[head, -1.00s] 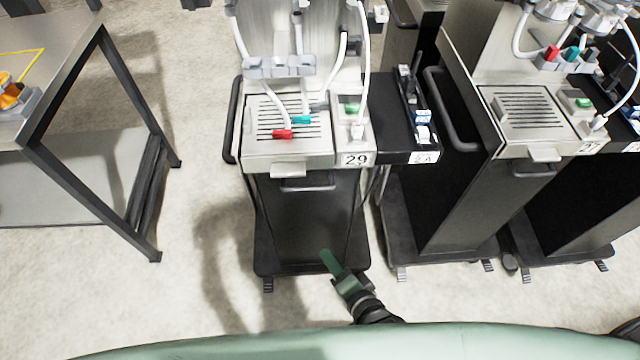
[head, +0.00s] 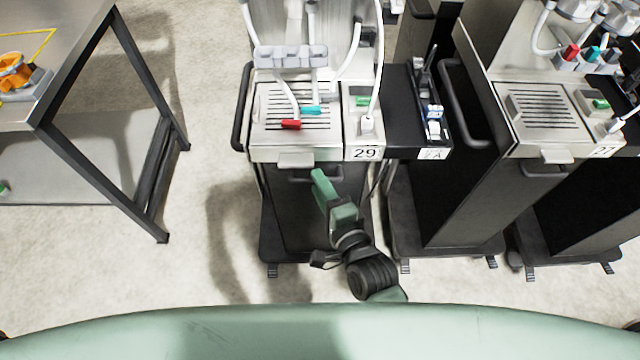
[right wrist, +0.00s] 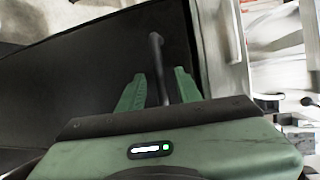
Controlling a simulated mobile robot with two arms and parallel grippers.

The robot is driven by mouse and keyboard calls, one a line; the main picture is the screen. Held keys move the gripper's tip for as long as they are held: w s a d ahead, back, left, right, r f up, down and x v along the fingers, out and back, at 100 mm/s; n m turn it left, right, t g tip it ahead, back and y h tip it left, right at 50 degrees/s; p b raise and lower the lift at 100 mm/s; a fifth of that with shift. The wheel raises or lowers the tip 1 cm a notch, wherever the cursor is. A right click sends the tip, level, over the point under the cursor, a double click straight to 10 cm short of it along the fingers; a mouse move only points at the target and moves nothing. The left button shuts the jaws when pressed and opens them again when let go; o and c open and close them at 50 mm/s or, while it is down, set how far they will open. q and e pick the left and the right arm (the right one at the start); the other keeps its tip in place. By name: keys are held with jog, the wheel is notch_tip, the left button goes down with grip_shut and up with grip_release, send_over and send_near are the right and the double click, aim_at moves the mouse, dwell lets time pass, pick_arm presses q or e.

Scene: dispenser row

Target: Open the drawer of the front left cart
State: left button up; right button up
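The front left cart is the one labelled 29, with a dark front panel (head: 290,222) that stands flush and shut under its metal top. A dark bar handle (head: 299,179) runs across the upper part of this panel. My green right gripper (head: 319,177) is right at the handle and hides part of it. In the right wrist view the gripper (right wrist: 158,88) is open, with the handle bar (right wrist: 157,62) between its two fingers. There is a visible gap on each side of the bar. My left gripper is in neither view.
A metal tab (head: 296,159) juts out just above the handle. A second cart (head: 470,190) stands close on the right. A metal table (head: 85,150) stands at the left, with bare floor (head: 215,190) between it and the cart.

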jog(key=shift+c, duration=0.3)
grip_shut()
jog(key=shift+f, duration=0.1)
dwell(1.1)
